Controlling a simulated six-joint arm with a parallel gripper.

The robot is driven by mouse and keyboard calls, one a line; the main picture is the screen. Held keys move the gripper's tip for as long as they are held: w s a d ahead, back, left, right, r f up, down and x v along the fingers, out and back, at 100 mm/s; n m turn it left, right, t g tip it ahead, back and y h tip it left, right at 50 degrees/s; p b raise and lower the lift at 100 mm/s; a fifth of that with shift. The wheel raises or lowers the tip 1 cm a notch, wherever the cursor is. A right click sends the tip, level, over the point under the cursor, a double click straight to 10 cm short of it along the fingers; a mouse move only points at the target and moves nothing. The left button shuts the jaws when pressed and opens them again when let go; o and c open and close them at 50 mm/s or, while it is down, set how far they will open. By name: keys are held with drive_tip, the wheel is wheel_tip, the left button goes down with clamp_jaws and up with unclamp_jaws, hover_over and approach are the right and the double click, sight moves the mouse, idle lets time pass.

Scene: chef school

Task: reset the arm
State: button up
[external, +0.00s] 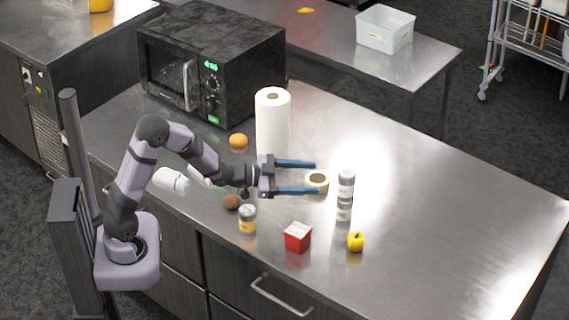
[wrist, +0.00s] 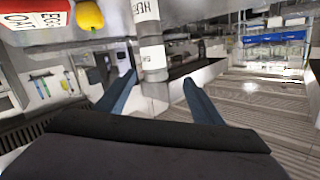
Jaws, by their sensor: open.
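My gripper (external: 296,177) is open, its two blue fingers spread and pointing right above the steel counter (external: 440,210). Nothing shows between the fingers. In the wrist view my gripper (wrist: 160,90) also shows open and empty. The arm reaches out from its base at the counter's left front edge. In the external view, a roll of tape (external: 317,182) shows by the fingertips, and a stack of white cans (external: 345,195) stands to their right. The white cans also show beyond the fingers in the wrist view (wrist: 150,45).
A paper towel roll (external: 272,122) stands behind my gripper. A black microwave (external: 210,62) is at the back left. An orange (external: 238,141), a brown round fruit (external: 232,202), a jar (external: 247,219), a red box (external: 298,237) and a yellow pepper (external: 355,242) surround it. The right side is clear.

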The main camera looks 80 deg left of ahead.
drive_tip(key=s+d+f+g+p, duration=0.1)
drive_tip(key=s+d+f+g, duration=0.1)
drive_tip(key=s, duration=0.3)
drive_tip(key=s+d+f+m+g+p, duration=0.1)
drive_tip(key=s+d+f+g, duration=0.2)
drive_tip(key=s+d+g, duration=0.1)
drive_tip(key=s+d+f+g+y+p, duration=0.1)
drive_tip(key=s+d+f+g+p, duration=0.1)
drive_tip(key=s, duration=0.4)
drive_tip(key=shift+s+d+f+m+g, duration=0.1)
drive_tip(key=shift+s+d+m+g, duration=0.15)
drive_tip(key=shift+d, duration=0.45)
drive_tip(key=shift+s+d+f+m+g, duration=0.15)
drive_tip(key=shift+d+g, duration=0.1)
drive_tip(key=shift+d, duration=0.45)
drive_tip(key=s+d+f+n+g, duration=0.1)
drive_tip(key=s+g, duration=0.1)
drive_tip(key=s, duration=0.3)
drive_tip(key=s+d+f+n+g, duration=0.1)
drive_tip(key=s+d+n+g, duration=0.1)
drive_tip(key=s, duration=0.4)
drive_tip(key=s+d+f+n+g+h, duration=0.1)
drive_tip(key=s+f+n+g, duration=0.1)
drive_tip(key=s, duration=0.4)
drive_tip(key=shift+d+g+b, duration=0.2)
drive_tip(key=shift+g+b, duration=0.25)
drive_tip(key=shift+g, duration=0.25)
